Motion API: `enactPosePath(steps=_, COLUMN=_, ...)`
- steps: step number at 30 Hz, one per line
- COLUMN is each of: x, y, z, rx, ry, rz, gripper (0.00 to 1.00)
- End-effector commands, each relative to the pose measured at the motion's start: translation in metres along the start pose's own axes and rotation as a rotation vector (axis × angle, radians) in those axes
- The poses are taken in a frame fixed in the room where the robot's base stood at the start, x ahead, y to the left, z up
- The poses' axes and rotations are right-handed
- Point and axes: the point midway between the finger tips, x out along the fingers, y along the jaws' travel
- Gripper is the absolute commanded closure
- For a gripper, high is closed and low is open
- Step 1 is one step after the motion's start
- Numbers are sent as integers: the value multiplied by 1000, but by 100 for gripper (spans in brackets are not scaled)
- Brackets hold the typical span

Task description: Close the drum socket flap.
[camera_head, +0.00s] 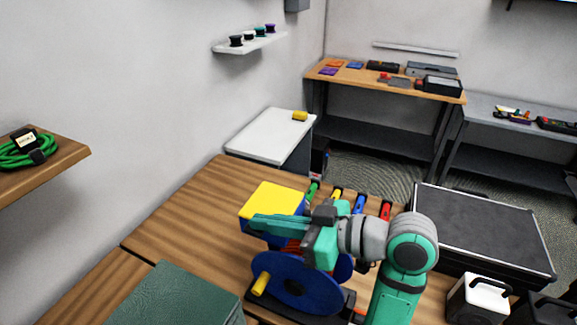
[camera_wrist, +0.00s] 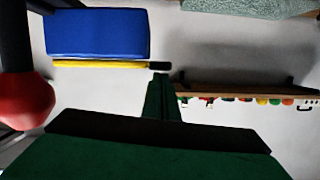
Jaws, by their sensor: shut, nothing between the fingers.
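The cable drum (camera_head: 300,284) stands on the wooden bench, with a blue round flange and a yellow crank handle (camera_head: 260,284). Behind it is the blue socket box (camera_head: 260,237) with a yellow flap (camera_head: 274,197) on top. In the wrist view the box (camera_wrist: 98,33) shows a blue face, with the flap (camera_wrist: 98,64) as a thin yellow strip along its edge, nearly parallel to it. My gripper (camera_head: 253,224) is shut and empty, in front of the box in the head view. In the wrist view its fingertips (camera_wrist: 160,78) are close to the strip's dark end; contact cannot be told.
Several coloured tools, one a green-handled one (camera_head: 313,190), stand behind the drum. A black case (camera_head: 482,229) lies to the right. A green box (camera_head: 175,298) is at front left. The bench's left part (camera_head: 180,215) is clear.

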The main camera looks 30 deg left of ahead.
Motion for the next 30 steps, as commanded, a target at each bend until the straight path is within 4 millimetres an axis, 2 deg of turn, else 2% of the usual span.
enactPosePath(steps=7, x=-8, y=-5, z=-38, rx=-10, ry=4, rz=1, gripper=100)
enactPosePath(steps=12, x=-46, y=-4, z=-36, rx=-4, ry=6, rz=5, gripper=100)
enactPosePath(steps=18, x=-83, y=-6, z=-36, rx=-4, ry=7, rz=4, gripper=100)
enactPosePath(steps=24, x=-104, y=-6, z=-35, rx=-4, ry=6, rz=2, gripper=100)
enactPosePath(steps=30, x=-108, y=-7, z=-35, rx=-5, ry=7, rz=0, gripper=100)
